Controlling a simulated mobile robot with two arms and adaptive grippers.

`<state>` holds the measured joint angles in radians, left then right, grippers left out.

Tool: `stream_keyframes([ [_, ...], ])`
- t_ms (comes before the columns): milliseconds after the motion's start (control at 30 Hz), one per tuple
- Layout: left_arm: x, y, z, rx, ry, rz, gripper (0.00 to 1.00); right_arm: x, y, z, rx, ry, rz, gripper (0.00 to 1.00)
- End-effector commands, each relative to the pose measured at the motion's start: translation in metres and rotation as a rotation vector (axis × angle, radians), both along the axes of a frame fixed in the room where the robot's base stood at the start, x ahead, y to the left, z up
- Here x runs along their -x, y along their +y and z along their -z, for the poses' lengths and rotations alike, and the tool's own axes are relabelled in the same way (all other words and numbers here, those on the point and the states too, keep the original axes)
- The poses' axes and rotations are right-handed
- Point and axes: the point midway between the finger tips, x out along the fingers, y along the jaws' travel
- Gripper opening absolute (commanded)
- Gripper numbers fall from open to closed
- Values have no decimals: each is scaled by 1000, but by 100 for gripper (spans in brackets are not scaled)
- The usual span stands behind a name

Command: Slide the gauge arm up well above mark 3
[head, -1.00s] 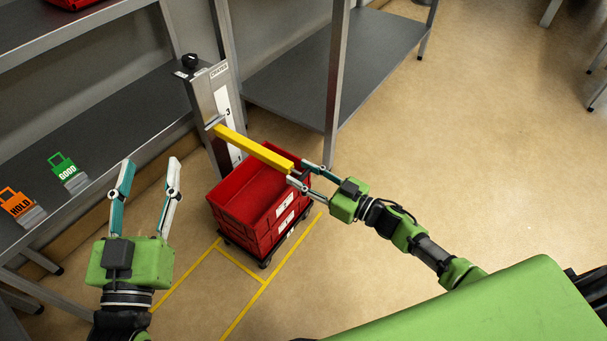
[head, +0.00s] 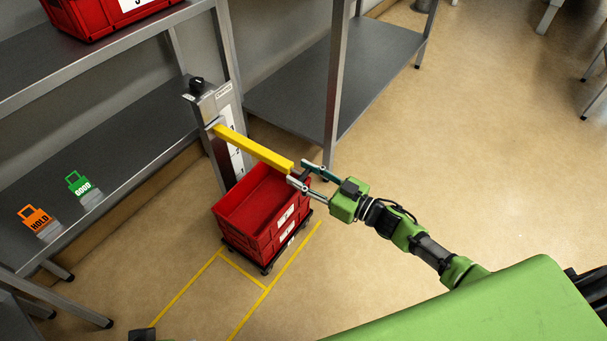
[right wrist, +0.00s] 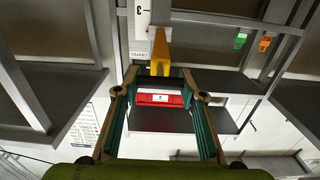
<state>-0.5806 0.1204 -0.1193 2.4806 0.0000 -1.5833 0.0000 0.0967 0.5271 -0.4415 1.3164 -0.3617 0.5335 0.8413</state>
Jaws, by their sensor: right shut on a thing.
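The yellow gauge arm (head: 255,150) sticks out from the grey gauge post (head: 210,115), over the stacked red crates (head: 262,210). My right gripper (head: 305,178) is shut on the dark end piece of the arm. In the right wrist view the yellow arm (right wrist: 159,55) runs away from my right gripper (right wrist: 158,88) to the post. Mark 3 shows on the white scale (right wrist: 141,14) there. In the head view the arm crosses the scale and partly hides it, so its exact height against mark 3 is hard to tell. My left gripper is out of view.
The crates stand on a dark wheeled base (head: 268,262) inside yellow floor lines. A shelf at left carries a red bin (head: 100,15) and the orange HOLD (head: 36,218) and green GOOD (head: 80,186) tags. Another shelf (head: 345,70) stands behind.

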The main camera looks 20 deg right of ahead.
Motion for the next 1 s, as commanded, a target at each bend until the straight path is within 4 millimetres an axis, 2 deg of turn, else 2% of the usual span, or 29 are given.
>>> stream_keyframes([
  [33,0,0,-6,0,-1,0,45,-2,-1,-10,-1,-8,2,0],
  [200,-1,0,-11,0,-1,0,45,-2,-1,-16,-1,-8,2,0],
  [467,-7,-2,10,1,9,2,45,-2,-1,-19,-1,-7,2,0],
  [867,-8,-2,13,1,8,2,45,-2,-1,-19,-1,-7,2,0],
  [900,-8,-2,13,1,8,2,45,-2,-1,-19,-1,-7,2,43],
  [967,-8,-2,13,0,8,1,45,-2,-1,-19,0,-6,2,56],
  [1000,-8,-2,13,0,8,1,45,-2,-1,-18,-1,-6,2,56],
])
